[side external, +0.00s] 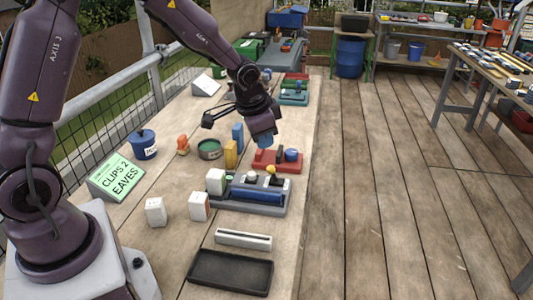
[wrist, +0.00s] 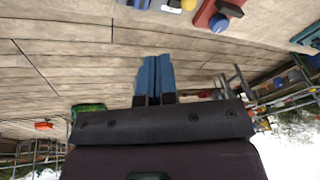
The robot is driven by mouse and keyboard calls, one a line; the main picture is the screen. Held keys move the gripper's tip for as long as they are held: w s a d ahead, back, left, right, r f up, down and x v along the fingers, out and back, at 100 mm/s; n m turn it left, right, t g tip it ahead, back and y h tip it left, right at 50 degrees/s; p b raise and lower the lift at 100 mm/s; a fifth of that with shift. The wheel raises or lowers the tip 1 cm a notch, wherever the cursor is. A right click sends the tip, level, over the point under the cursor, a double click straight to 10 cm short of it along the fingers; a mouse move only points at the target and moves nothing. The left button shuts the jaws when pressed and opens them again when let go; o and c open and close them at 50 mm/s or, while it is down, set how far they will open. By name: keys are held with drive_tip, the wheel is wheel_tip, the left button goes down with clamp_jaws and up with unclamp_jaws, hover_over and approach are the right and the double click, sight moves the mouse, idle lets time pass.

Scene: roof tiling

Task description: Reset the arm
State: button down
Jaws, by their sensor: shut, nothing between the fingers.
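My gripper (side external: 265,140) hangs above the far middle of the wooden bench, over the area by the red tray (side external: 284,166). In the wrist view its two blue fingers (wrist: 155,75) are together, with nothing between them. The wrist view looks along the bench boards, with the red tray and its blue knob at the top. The fingertips look clear of the objects below, though the exact gap to the red tray cannot be told.
A grey fixture with a blue roll (side external: 257,195), white blocks (side external: 199,206), a black tray (side external: 230,271) and a slotted grey bar (side external: 243,239) lie nearer. A green sign (side external: 118,177), a blue pot (side external: 143,146) and a green tin (side external: 210,149) stand left. The plank floor at right is clear.

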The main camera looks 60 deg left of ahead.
drive_tip(key=s+d+r+n+t, duration=0.1)
drive_tip(key=s+d+r, duration=0.1)
drive_tip(key=s+r, duration=0.6)
drive_tip(key=s+d+r+n+t, duration=0.1)
drive_tip(key=s+d+r+n, duration=0.1)
drive_tip(key=s+r, duration=0.6)
drive_tip(key=s+d, duration=0.1)
drive_tip(key=s, duration=0.5)
drive_tip(key=shift+s+d+r+h, duration=0.2)
drive_tip(key=shift+s+d+h, duration=0.05)
drive_tip(key=shift+d+h, duration=0.15)
